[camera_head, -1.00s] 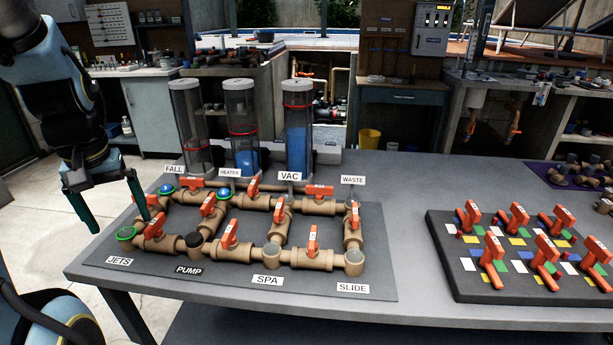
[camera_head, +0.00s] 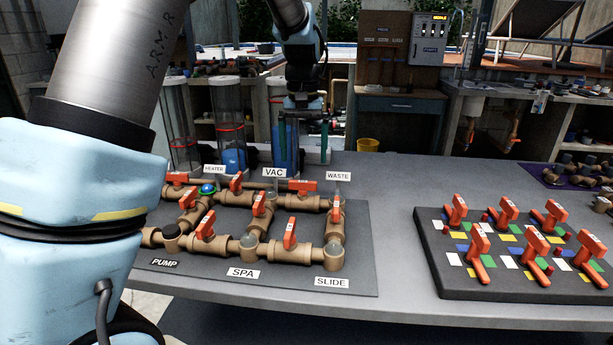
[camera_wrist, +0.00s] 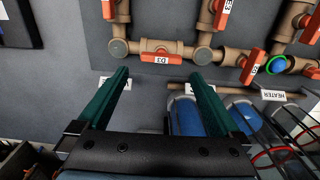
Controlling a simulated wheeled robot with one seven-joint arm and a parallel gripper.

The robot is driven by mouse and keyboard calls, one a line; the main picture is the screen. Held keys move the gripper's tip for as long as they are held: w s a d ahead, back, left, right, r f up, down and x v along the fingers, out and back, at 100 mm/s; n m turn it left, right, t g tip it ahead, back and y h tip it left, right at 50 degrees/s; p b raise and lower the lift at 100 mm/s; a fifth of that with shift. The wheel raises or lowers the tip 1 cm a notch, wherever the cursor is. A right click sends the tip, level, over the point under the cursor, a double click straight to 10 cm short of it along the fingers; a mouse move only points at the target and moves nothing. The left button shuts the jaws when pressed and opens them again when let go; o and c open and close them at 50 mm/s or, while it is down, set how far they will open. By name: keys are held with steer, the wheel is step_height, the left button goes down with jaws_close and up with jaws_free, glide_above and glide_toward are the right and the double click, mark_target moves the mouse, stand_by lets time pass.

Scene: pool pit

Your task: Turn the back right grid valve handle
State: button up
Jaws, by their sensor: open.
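The back right grid valve handle (camera_head: 303,186) is the orange handle on the back pipe run between the VAC and WASTE signs. In the wrist view this handle (camera_wrist: 162,45) lies along its pipe, with a white label that looks like D3. My gripper (camera_head: 303,128) points down above the back edge of the pipe board, behind the handle. In the wrist view its green fingers (camera_wrist: 161,77) are spread wide and empty. The handle shows just beyond the fingertips, apart from them.
Other orange handles stand close by on the grid, such as the right side one (camera_head: 337,209). Clear columns (camera_head: 286,150) stand behind the board, next to my gripper. A second board (camera_head: 500,285) with several orange handles lies at the right. Grey tabletop is bare between the boards.

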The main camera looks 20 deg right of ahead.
mark_target(303, 181)
step_height(303, 181, down, 7)
steer(key=shift+a+r+p, duration=0.1)
steer(key=shift+a+p, duration=0.05)
steer(key=shift+p, duration=0.3)
steer(key=c, duration=1.1)
